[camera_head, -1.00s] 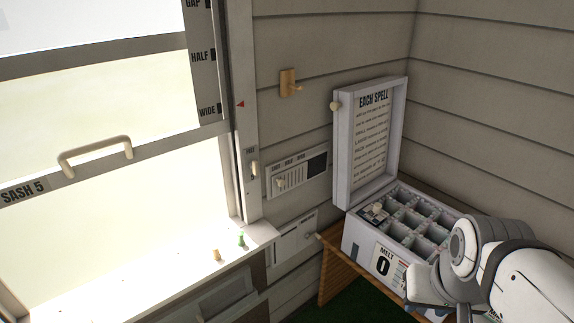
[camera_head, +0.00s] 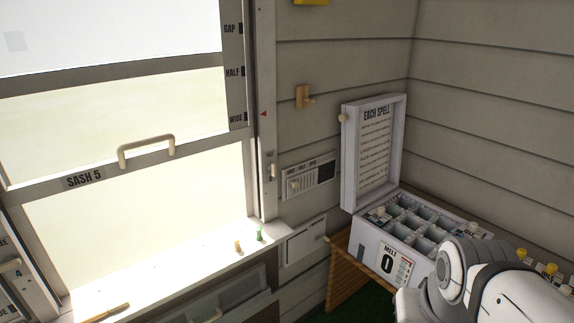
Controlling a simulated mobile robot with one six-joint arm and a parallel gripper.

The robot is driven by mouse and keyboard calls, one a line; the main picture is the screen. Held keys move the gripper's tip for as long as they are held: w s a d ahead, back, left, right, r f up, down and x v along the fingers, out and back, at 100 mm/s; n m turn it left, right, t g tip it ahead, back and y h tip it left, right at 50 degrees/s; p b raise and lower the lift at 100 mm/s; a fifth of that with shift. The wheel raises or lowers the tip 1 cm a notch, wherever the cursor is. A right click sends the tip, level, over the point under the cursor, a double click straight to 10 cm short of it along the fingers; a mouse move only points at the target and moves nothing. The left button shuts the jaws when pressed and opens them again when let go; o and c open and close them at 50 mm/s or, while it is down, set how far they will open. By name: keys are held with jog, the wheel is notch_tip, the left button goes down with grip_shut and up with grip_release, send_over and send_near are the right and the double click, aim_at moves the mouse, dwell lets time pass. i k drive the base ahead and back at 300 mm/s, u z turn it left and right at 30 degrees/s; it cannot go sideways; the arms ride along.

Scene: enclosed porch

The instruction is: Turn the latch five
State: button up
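The window marked SASH 5 (camera_head: 83,179) fills the left of the head view, with a cream pull handle (camera_head: 146,148) on its rail. A small cream lever-like fitting (camera_head: 272,170) sits on the right window frame under a tiny label; I cannot read it or tell if it is latch five. A wooden hook-like piece (camera_head: 304,97) is on the wall to its right. My white and grey arm is at the lower right, well apart from the window. My gripper does not show.
An open white box marked EACH SPELL (camera_head: 374,150) with compartments stands on a wooden stand (camera_head: 343,283) near the corner. A slotted wall panel (camera_head: 309,177) is beside the window. Two small pegs, tan (camera_head: 238,246) and green (camera_head: 260,232), stand on the sill (camera_head: 160,275).

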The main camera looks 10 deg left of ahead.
aim_at(273, 167)
jog(key=i, duration=0.85)
jog(key=z, duration=0.05)
